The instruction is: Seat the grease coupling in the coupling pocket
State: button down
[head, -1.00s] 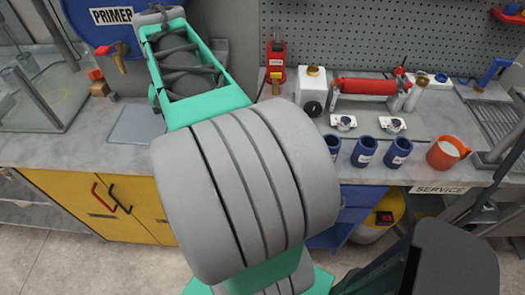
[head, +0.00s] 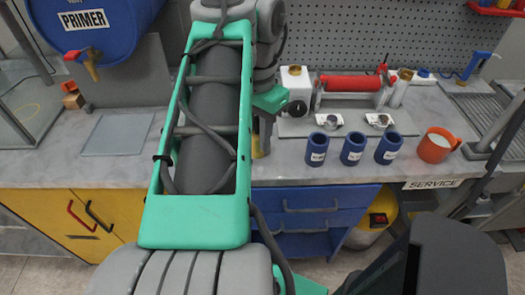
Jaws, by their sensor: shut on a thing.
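My arm fills the left and middle of the head view and hides much of the bench. The end of it, my gripper (head: 262,132), shows only as a narrow dark part beside the forearm, above the bench's front. A small yellowish part (head: 258,149) shows at its lower end, and the gripper is shut on it. I cannot tell for sure that this is the grease coupling. The fingertips are mostly hidden. I cannot make out the coupling pocket; two white holders with metal parts, a left one (head: 329,121) and a right one (head: 379,120), sit on a grey plate.
Three blue cups (head: 352,149) stand along the bench front, with an orange jug (head: 437,146) to their right.

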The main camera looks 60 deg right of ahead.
jog(key=shift+s+a+m, duration=0.1)
jog(key=shift+s+m, duration=0.3)
jog(key=shift+s, duration=0.25)
jog(key=shift+f+b, duration=0.2)
jog(key=shift+b, duration=0.15)
jog(key=w+d+f+b, duration=0.1)
jog(key=d+f+b, duration=0.2)
jog(key=d, duration=0.1)
jog(key=w+d+f+b, duration=0.2)
jog(key=d+f+b, duration=0.1)
jog(key=d, duration=0.1)
jog(key=w+d+f+b, duration=0.2)
jog(key=d+f+b, duration=0.1)
jog(key=d+b, duration=0.1)
jog(key=shift+w, duration=0.25)
jog(key=f+b, duration=0.3)
jog(key=f, duration=0.1)
jog(key=shift+w+d, duration=0.15)
jog(key=shift+d, duration=0.2)
jog(key=shift+r, duration=0.2)
jog(key=shift+f, duration=0.2)
jog(key=c, duration=1.1)
grip_release()
jog(key=shift+c, duration=0.2)
